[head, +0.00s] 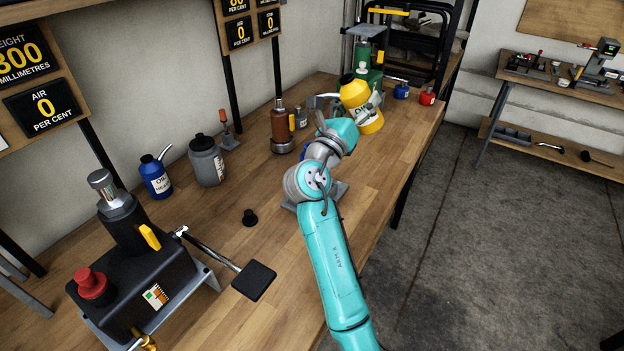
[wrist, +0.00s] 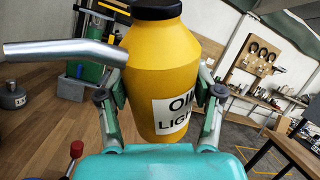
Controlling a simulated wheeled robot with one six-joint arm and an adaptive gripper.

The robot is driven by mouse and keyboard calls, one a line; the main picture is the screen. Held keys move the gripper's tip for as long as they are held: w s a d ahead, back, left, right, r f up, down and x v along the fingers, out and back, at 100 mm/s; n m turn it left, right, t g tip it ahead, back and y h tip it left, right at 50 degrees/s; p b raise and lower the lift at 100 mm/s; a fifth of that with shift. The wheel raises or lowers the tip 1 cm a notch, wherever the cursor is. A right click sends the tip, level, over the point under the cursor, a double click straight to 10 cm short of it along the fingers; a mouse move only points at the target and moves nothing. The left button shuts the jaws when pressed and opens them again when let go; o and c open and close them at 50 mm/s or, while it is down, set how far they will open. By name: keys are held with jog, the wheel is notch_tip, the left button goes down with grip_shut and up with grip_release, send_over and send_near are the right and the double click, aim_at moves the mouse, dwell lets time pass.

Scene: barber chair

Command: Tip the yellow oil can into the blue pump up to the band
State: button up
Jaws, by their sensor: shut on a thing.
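The yellow oil can (head: 352,92) has a black cap and a white label. My gripper (wrist: 160,95) is shut on it, with one finger on each side of its body. In the head view the can is above the far right part of the bench, leaning a little. In the wrist view the can (wrist: 150,65) fills the middle, and its grey metal spout (wrist: 60,48) points left. A small blue patch (head: 305,150) shows behind my arm. I cannot tell whether it is the blue pump, and no band or fill level can be seen.
A blue oil can (head: 156,178), a grey can (head: 207,162) and a brown bottle jack (head: 281,130) stand along the wall. A black pump unit (head: 138,278) with a foot pedal is front left.

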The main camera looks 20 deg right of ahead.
aim_at(352, 92)
jog(key=shift+w+a+f+m+g+y, duration=0.15)
jog(key=shift+f+m+g, duration=0.15)
jog(key=shift+m, duration=0.3)
jog(key=shift+s+a+f+m+g+y, duration=0.1)
jog(key=shift+f+m+g, duration=0.1)
jog(key=shift+m+g, duration=0.35)
jog(key=shift+w+a+f+m+g+y, duration=0.15)
jog(key=shift+f+m+g, duration=0.1)
jog(key=shift+m, duration=0.4)
jog(key=shift+r, duration=0.15)
jog(key=shift+r, duration=2.4)
